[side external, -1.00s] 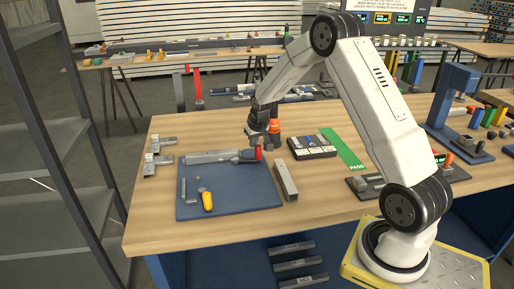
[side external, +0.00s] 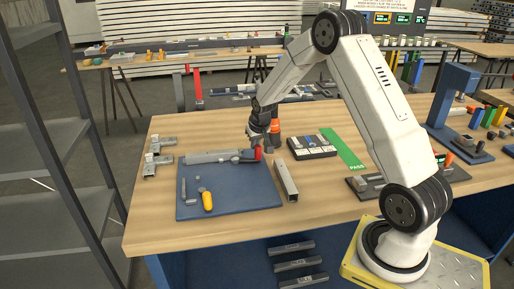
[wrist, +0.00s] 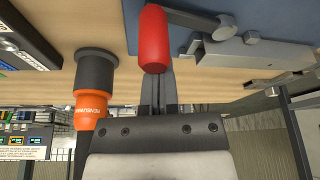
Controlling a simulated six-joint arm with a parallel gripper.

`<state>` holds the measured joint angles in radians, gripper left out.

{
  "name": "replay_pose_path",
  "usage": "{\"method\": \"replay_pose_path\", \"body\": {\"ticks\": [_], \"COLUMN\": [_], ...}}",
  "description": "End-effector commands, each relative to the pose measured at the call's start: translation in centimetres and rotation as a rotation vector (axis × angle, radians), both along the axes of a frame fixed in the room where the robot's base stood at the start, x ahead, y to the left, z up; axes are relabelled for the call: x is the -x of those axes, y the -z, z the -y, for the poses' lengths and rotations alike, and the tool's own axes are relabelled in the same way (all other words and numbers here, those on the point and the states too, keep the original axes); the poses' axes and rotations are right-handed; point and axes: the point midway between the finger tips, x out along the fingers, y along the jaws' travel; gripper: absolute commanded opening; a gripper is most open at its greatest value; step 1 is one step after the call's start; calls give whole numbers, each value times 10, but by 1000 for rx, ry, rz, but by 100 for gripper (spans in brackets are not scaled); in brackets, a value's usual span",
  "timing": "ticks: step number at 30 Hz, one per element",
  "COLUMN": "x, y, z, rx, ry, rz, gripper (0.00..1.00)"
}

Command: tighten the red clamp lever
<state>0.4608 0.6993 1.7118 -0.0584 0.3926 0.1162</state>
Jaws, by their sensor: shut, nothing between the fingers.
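The red clamp lever (side external: 258,153) has a rounded red grip and sits at the right end of a grey metal clamp (side external: 215,156) on the blue mat (side external: 235,196). In the wrist view the red lever (wrist: 153,40) appears large at the top centre, with the clamp (wrist: 245,50) to its right. My gripper (side external: 257,143) is low beside the lever, at the back edge of the mat. In the wrist view my gripper's fingers (wrist: 158,92) are together and empty, their tips partly hidden behind the lever's end. I cannot tell whether they touch it.
An orange and black cylinder (wrist: 92,90) stands close to the left of my fingers in the wrist view. A grey square bar (side external: 287,182) lies right of the mat. A dark case (side external: 312,147) and a green PASS strip (side external: 344,150) lie farther right. A yellow-handled tool (side external: 207,201) lies on the mat.

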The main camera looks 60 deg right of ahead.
Motion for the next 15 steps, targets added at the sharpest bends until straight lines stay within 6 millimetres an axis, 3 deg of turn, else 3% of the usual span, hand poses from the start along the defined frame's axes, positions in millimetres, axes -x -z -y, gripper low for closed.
{"method": "replay_pose_path", "body": {"ticks": [15], "x": [4], "y": [1], "z": [-4], "rx": [-2], "ry": [64], "rz": [-3], "gripper": [0]}}
